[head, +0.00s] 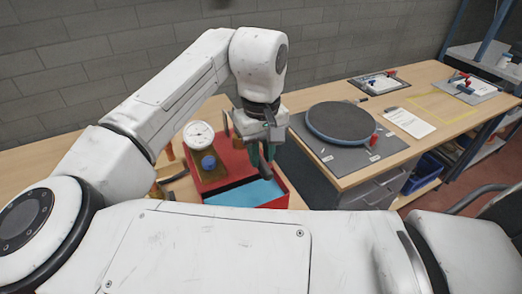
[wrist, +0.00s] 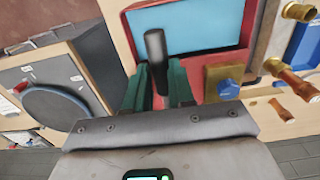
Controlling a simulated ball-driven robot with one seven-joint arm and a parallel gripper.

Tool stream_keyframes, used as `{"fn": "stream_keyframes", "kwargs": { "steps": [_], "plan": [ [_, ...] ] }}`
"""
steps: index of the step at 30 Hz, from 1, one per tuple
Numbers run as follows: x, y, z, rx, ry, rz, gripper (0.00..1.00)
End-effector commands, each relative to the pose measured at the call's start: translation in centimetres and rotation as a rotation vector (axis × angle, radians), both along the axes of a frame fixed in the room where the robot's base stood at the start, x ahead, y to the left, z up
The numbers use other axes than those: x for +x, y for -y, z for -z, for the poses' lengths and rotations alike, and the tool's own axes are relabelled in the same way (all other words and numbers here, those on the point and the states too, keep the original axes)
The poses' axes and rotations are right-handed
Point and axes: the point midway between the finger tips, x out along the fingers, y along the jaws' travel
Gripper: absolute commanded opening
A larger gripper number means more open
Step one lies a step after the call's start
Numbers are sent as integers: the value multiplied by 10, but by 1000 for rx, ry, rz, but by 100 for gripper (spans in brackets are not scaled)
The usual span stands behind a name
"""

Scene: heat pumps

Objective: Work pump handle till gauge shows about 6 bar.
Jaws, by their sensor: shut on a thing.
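The test pump is a red open box (head: 283,183) with light blue water (head: 245,193) inside; the box also shows in the wrist view (wrist: 198,57). A round white gauge (head: 198,134) stands at its back left; its needle is too small to read. A blue knob (head: 208,162) sits in front of the gauge, on a brass-coloured block. My gripper (head: 267,157) is above the box's right side, pointing down. In the wrist view, its green fingers (wrist: 159,82) are shut on the black grip of the pump handle (wrist: 155,45). The handle's lower part is hidden.
A wooden bench to the right bears a dark round disc (head: 340,121) on a grey plate, a paper sheet (head: 409,122) and small valve boards. Copper and brass fittings (wrist: 291,82) lie beside the box. My arm covers much of the left.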

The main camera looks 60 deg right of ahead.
Motion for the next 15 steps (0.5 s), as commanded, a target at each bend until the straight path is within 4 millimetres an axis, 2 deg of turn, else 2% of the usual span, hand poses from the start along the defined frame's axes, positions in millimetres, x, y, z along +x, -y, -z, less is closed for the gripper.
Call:
{"fn": "stream_keyframes", "kwargs": {
  "steps": [15],
  "plan": [
    [0, -1, 7, 3, -1, 0, 16]
  ]
}}
